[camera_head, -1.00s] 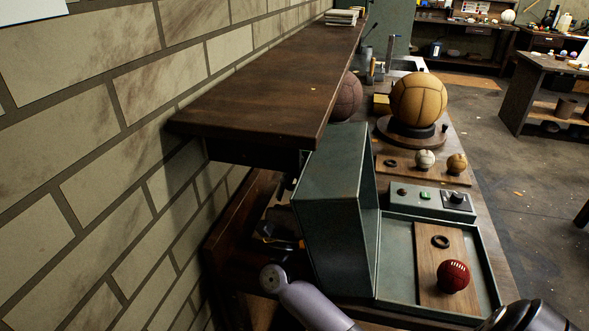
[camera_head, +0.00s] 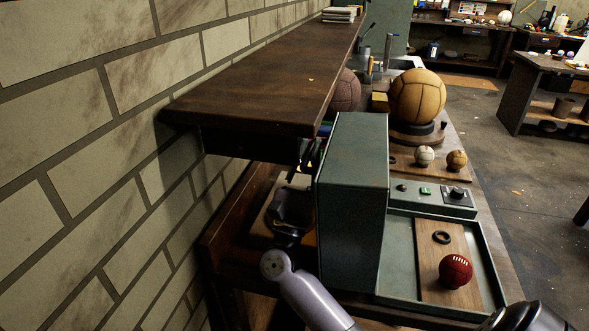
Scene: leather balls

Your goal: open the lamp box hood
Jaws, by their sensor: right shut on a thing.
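The lamp box hood (camera_head: 352,205) is a grey-green metal cover. It stands raised along the left side of its box base (camera_head: 402,262), nearly upright, and the base lies uncovered. My right gripper (camera_head: 303,192) is at the hood's left side, between it and the wall, and is shut on the hood. Its fingertips are dark and partly lost against the hood edge and the shadow below the shelf. My left gripper is not in view.
A dark wooden shelf (camera_head: 270,85) overhangs close above the hood and gripper. A brick wall (camera_head: 70,200) is at the left. A large tan ball (camera_head: 418,96) stands behind.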

